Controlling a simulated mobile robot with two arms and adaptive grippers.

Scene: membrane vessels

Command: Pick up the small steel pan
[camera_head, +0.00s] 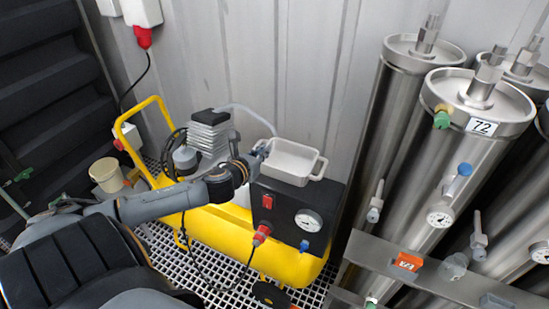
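The small steel pan (291,161) is a light grey rectangular pan with a handle at its right end. It sits upright on the black box of the yellow compressor. My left arm comes in from the left, and my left gripper (263,149) is at the pan's left end, at its rim. The fingers are small and partly hidden, so I cannot tell whether they are open or closed on the rim. My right gripper is not in view.
The yellow compressor (225,228) has a gauge (308,221), a red plug (262,234) and hanging cables. Tall steel vessels (405,140) stand close on the right. A corrugated wall (300,60) is behind. A beige bucket (106,174) stands at left on the grated floor.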

